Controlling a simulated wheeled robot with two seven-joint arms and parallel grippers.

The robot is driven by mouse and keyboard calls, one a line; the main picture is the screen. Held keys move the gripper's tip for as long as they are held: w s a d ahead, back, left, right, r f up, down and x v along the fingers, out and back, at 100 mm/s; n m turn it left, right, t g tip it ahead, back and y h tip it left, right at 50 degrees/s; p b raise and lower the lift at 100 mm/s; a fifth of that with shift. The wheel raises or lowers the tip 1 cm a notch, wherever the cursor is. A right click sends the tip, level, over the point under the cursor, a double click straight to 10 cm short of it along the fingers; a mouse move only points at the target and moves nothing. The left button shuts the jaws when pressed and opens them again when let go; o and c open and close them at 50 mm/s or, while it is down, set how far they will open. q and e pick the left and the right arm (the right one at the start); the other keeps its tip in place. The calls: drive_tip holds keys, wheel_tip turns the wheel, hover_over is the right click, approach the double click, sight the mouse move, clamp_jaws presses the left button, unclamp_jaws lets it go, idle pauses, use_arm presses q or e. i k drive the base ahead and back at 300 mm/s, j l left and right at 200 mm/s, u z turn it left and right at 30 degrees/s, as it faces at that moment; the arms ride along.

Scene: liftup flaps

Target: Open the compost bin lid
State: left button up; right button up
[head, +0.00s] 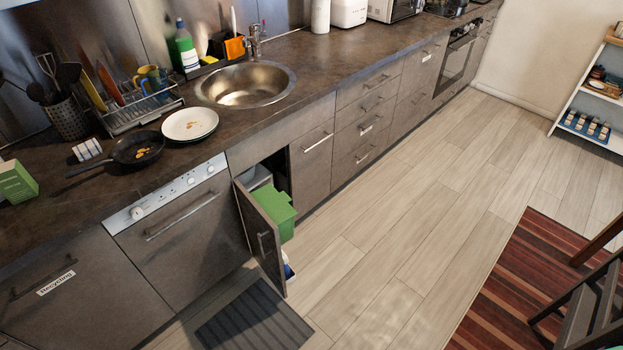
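A green bin (274,207), which looks like the compost bin, sits at the open cabinet under the sink counter. Its top looks covered by a green lid (271,197), which appears shut. The cabinet door (258,238) stands swung out and hides the bin's left side. A grey container (258,176) is partly visible behind the bin inside the cabinet. Neither of my grippers shows in the head view.
A dark striped mat (254,318) lies on the floor before the door. The wooden floor (400,235) to the right is clear. A red striped rug (515,280) with dark wooden furniture (590,300) is at the right. A "Recycling" drawer (75,300) is at left.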

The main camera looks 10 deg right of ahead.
sight(275, 204)
drive_tip(key=i+l+u, duration=0.4)
drive_tip(key=l, duration=0.2)
drive_tip(key=i+l+u, duration=0.2)
drive_tip(key=l, duration=0.15)
drive_tip(key=l+u, duration=0.25)
drive_tip(key=i+l+u, duration=0.2)
drive_tip(key=l, duration=0.3)
drive_tip(key=l+u, duration=0.2)
drive_tip(key=l, duration=0.2)
